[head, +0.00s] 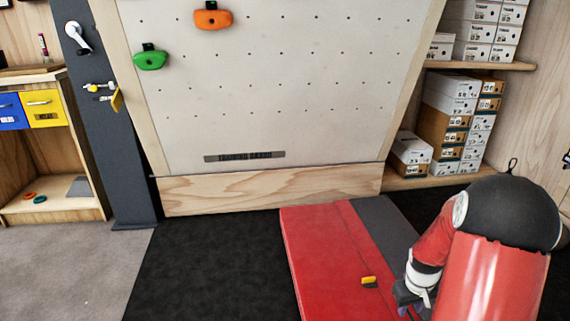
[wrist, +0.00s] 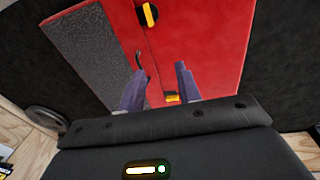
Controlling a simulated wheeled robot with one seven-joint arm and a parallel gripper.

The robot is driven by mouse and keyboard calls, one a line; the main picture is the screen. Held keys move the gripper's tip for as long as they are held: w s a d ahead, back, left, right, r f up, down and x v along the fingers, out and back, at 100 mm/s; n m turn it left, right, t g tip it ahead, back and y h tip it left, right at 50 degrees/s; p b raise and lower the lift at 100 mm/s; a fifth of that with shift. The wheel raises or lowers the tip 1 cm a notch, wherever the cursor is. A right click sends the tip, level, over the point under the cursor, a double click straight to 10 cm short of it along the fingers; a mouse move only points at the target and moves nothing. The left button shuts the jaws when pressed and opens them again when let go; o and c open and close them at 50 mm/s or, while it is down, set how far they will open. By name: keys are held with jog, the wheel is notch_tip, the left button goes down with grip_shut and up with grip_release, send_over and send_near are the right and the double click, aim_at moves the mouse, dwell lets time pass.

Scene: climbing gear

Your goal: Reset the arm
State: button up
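My gripper (wrist: 160,68) shows in the wrist view with its two purple-grey fingers spread apart. Bare red mat shows between the fingertips, and I see nothing held. In the head view my gripper (head: 410,298) is low at the right, over the red mat (head: 325,255), with my red and black arm beside it. The fingers are hard to make out there. The mat also fills the middle of the wrist view (wrist: 215,40).
A small yellow and dark piece (head: 369,281) lies on the mat, left of my gripper. The climbing wall (head: 290,90) with green (head: 150,60) and orange (head: 212,19) holds stands behind. Shelved boxes (head: 455,120) are at right. Dark floor (head: 210,265) left of the mat is clear.

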jog(key=s+a+r+t+p, duration=0.1)
jog(key=s+a+r, duration=0.2)
jog(key=a+r, duration=0.5)
jog(key=s+a+r+t+p, duration=0.15)
jog(key=a+r, duration=0.25)
jog(key=r, duration=0.8)
jog(key=s+a+r+t, duration=0.1)
jog(key=s+a+r, duration=0.3)
jog(key=s, duration=0.2)
jog(key=s+a+r+t+y, duration=0.1)
jog(key=s+a+r, duration=0.4)
jog(key=s, duration=0.2)
jog(key=shift+m+p, duration=0.4)
